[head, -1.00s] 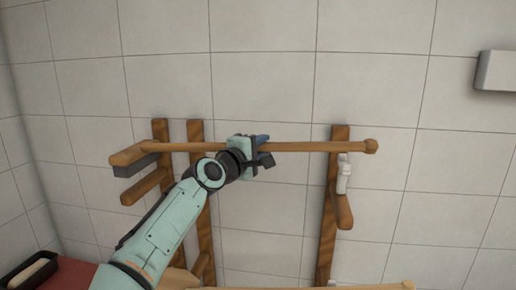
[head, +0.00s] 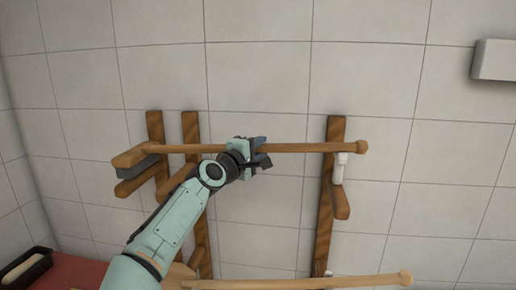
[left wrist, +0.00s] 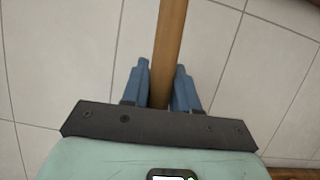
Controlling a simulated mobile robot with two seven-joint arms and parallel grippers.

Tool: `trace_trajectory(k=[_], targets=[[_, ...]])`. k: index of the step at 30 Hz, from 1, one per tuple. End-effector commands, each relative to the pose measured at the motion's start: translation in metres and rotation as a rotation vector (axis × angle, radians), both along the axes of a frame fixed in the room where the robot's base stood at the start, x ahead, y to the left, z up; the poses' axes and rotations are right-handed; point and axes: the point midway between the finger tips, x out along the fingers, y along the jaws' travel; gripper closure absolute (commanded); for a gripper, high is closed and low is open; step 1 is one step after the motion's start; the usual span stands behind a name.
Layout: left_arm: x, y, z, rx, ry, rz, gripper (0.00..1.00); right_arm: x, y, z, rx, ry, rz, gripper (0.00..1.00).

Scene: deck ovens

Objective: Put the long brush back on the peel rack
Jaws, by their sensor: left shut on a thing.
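The long brush (head: 205,148) lies almost level across the head view, with its wooden handle running right to a rounded knob. Its head with dark bristles (head: 138,167) is at the left end. My left gripper (head: 259,153) is shut on the handle near its middle. In the left wrist view the handle (left wrist: 171,45) runs between the two blue fingers (left wrist: 162,85). The peel rack has wooden posts, including a right one (head: 325,215), on the tiled wall. The brush passes in front of the posts, above the rack's arms (head: 341,205). I cannot tell whether it touches them.
Another long wooden tool (head: 340,283) lies lower across the rack. A white piece (head: 339,168) is by the right post, just under the handle. A dark tray (head: 25,267) stands on a red surface at lower left. A pale box (head: 495,66) hangs upper right.

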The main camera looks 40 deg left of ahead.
Motion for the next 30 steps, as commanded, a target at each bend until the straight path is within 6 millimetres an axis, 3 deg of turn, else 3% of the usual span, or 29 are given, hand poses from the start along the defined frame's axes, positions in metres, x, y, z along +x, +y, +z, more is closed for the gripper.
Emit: trace_trajectory(k=[4, 5, 7, 8, 20, 30], targets=[[-0.001, 0.000, 0.002, 0.005, -0.002, 0.001, 1.00, 0.001, 0.000, 0.000, 0.000, -0.001, 0.000, 0.00], [-0.001, 0.000, 0.002, 0.006, -0.002, 0.001, 0.68, 0.001, 0.000, 0.000, 0.000, -0.001, 0.000, 0.00], [-0.001, 0.000, 0.002, 0.005, -0.002, 0.001, 0.45, 0.001, 0.000, 0.001, 0.000, -0.001, 0.000, 0.00], [-0.001, 0.000, 0.002, 0.005, -0.002, 0.001, 0.41, 0.001, 0.000, 0.001, 0.000, -0.001, 0.000, 0.00], [-0.009, -0.001, -0.002, -0.001, 0.001, 0.001, 0.41, -0.006, 0.000, -0.007, 0.000, 0.007, 0.000, 0.00], [-0.080, -0.010, -0.005, 0.003, -0.001, 0.002, 0.41, -0.036, 0.000, -0.052, 0.000, 0.041, 0.000, 0.00]])
